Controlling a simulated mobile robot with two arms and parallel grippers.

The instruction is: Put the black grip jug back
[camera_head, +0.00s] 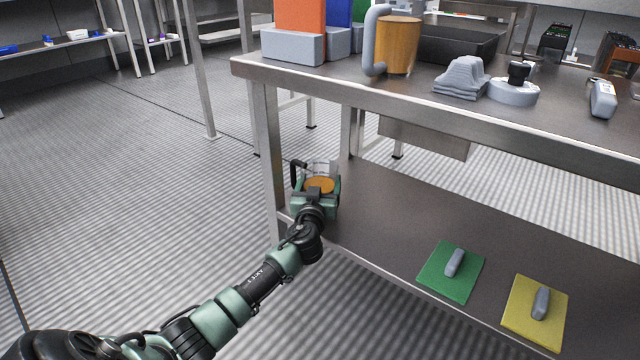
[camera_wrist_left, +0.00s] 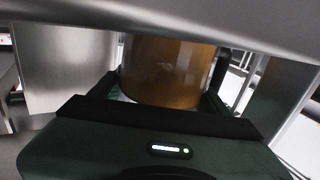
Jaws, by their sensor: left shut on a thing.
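The black grip jug (camera_head: 321,184) is a clear jug with amber contents and a black handle at its left. My left gripper (camera_head: 317,193) is shut on it, by the left end of the table's lower shelf (camera_head: 390,215). In the left wrist view the amber jug (camera_wrist_left: 168,72) sits between the two dark fingers of my left gripper (camera_wrist_left: 165,95), and a grey metal edge hides its top. I cannot tell whether its base touches the shelf. My right gripper is not in view.
A brown jug with a grey handle (camera_head: 398,48) stands on the metal tabletop (camera_head: 420,95), with grey items to its right. A table leg (camera_head: 270,150) is close beside my gripper. Green (camera_head: 440,275) and yellow (camera_head: 525,315) boards lie on the lower shelf; its middle is clear.

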